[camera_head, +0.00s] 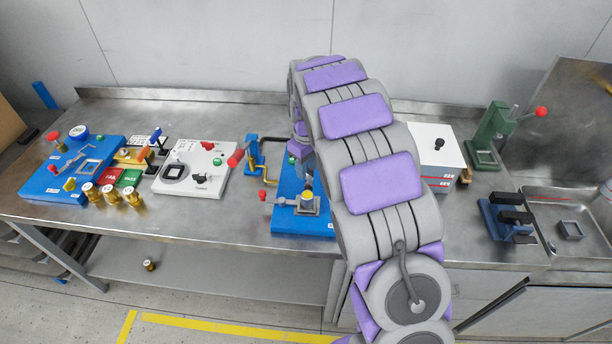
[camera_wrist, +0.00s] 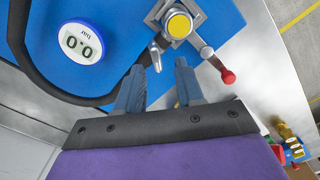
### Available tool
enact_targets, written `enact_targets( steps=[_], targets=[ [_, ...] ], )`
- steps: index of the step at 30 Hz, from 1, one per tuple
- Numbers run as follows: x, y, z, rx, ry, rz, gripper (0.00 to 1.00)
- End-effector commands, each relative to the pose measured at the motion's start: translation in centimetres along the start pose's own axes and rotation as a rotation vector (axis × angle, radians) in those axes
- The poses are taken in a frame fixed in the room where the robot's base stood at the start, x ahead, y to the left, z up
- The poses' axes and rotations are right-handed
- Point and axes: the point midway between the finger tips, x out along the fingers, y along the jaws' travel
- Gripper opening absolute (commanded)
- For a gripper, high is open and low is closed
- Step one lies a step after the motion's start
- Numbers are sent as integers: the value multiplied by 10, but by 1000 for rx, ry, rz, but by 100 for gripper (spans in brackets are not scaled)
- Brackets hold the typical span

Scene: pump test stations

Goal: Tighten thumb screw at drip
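The blue test station (camera_head: 290,225) in the middle of the bench carries a metal fitting with a yellow cap (camera_head: 307,198) and a red-knobbed lever. In the wrist view, the fitting (camera_wrist: 178,24) is at the top, with the red knob (camera_wrist: 228,77) to its right. A small silvery piece, seemingly the thumb screw (camera_wrist: 158,50), sticks out below the fitting. My gripper (camera_wrist: 161,66) is open, its two fingers apart, with this piece just beyond and between the tips. I cannot tell whether they touch it. No "drip" label is readable.
A round gauge reading 0.0 bar (camera_wrist: 81,43) and a black hose (camera_wrist: 45,75) lie left of my fingers. A white station (camera_head: 200,170) and another blue station (camera_head: 70,170) stand left on the bench. A white box (camera_head: 435,155) and green press (camera_head: 490,135) stand right.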

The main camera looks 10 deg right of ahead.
Motion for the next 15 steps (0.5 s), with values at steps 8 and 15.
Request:
enact_targets(
  steps=[8,15],
  targets=[
    [26,-2,0,0,-3,2,37],
    [28,-3,-1,0,-3,3,37]
  ],
)
